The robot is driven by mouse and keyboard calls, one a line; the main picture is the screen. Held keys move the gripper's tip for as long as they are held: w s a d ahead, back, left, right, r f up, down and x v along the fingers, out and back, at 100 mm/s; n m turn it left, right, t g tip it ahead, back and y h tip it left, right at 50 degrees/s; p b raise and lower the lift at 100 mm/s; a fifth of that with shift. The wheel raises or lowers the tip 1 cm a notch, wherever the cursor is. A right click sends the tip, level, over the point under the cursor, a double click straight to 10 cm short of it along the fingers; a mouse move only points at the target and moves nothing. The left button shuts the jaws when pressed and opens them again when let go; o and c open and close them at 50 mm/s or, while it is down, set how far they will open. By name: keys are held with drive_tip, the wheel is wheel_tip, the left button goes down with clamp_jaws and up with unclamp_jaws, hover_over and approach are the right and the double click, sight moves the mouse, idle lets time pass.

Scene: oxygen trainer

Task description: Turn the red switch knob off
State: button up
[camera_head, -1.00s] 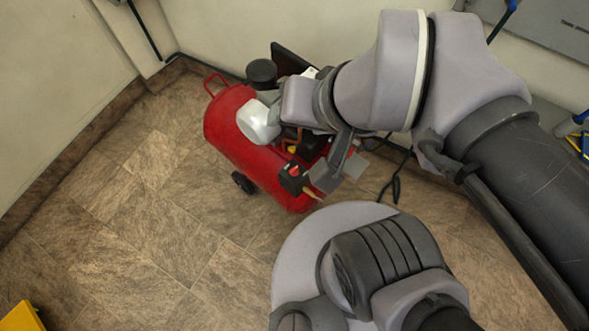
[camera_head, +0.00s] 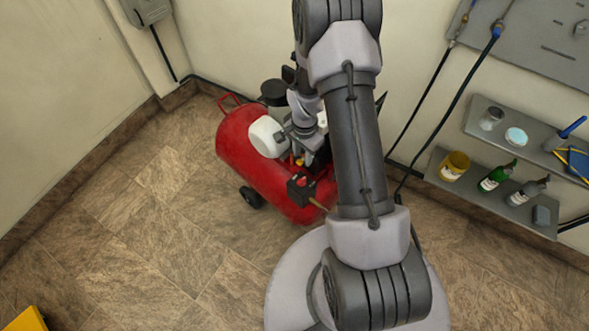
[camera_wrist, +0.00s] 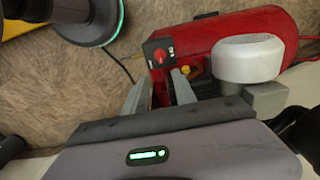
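The red switch knob (camera_wrist: 160,55) sits on the face of a black switch box (camera_wrist: 150,47) on the red compressor (camera_wrist: 225,40). In the head view the switch box (camera_head: 299,189) shows at the front end of the compressor (camera_head: 240,150), and the knob is too small there to make out clearly. My gripper (camera_wrist: 162,76) is open and empty. In the wrist view its two fingers point toward the switch box, one on each side of the knob in the picture, with the knob apparently beyond the tips. I see no contact. In the head view my arm partly hides the gripper.
A white tank (camera_wrist: 248,58) and a yellow knob (camera_wrist: 191,71) are close to my right finger. Wall shelves (camera_head: 490,190) with bottles and jars stand at the right, with hoses (camera_head: 440,90) hanging nearby.

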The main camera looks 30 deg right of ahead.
sight(302, 180)
wheel_tip(302, 180, down, 16)
drive_tip(key=b, duration=0.4)
drive_tip(key=shift+r, duration=0.1)
drive_tip(key=shift+c, duration=0.4)
clamp_jaws()
